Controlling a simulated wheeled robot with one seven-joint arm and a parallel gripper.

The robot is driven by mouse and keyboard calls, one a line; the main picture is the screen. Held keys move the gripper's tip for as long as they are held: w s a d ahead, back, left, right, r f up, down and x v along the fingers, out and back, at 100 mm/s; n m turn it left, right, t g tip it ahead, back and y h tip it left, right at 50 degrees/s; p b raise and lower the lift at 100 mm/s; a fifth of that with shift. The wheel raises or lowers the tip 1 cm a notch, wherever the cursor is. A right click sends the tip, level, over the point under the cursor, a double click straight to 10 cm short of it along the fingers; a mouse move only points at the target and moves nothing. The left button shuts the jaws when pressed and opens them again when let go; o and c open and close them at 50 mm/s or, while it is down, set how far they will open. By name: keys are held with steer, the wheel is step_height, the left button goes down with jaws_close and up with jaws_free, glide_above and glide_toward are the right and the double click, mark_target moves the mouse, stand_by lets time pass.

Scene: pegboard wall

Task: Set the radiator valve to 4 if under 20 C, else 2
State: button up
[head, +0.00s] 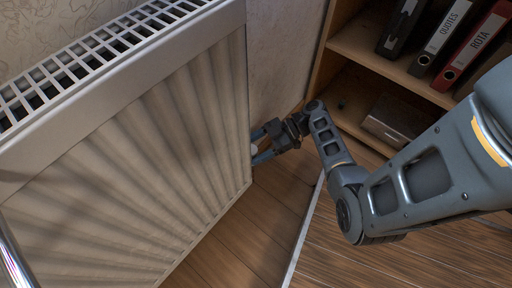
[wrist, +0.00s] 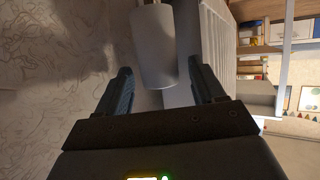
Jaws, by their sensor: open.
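The radiator valve (wrist: 153,45) is a plain white cylinder in the wrist view, in front of my gripper (wrist: 160,70). The gripper is open, with one blue-grey finger on each side of the valve head and a visible gap on both sides. No numbers or pointer can be read on the valve. In the head view, my gripper (head: 260,146) is at the radiator's right end, near the floor, and only a small pale bit of the valve (head: 254,149) shows between the fingers. The white radiator (head: 130,160) fills the left side. No thermometer or temperature reading shows.
A wooden shelf unit (head: 360,50) with binders (head: 440,38) and a dark box (head: 392,121) stands right of the radiator, close to my arm. A patterned wall (wrist: 50,80) lies left in the wrist view. Bare wooden floor (head: 245,230) lies in front of the radiator.

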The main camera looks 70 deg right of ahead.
steer(key=c, duration=1.1)
steer(key=shift+o, duration=0.2)
steer(key=shift+m+t, duration=0.3)
steer(key=m+h, duration=0.1)
steer(key=m+t+h+p, duration=0.1)
steer(key=h, duration=0.1)
steer(key=shift+s+a+m+t, duration=0.2)
steer(key=shift+a+m+t, duration=0.1)
steer(key=m+t+h, duration=0.1)
steer(key=m+h, duration=0.1)
steer(key=h, duration=0.1)
steer(key=shift+s+a+m, duration=0.1)
steer(key=shift+a+m, duration=0.05)
steer(key=shift+m, duration=0.15)
steer(key=m+h, duration=0.3)
steer(key=h, duration=0.1)
steer(key=shift+a+t+b, duration=0.2)
steer(key=shift+t+b, duration=0.2)
steer(key=shift+a+m+g+h, duration=0.1)
steer(key=shift+m+g+h, duration=0.3)
steer(key=shift+m+h, duration=1.5)
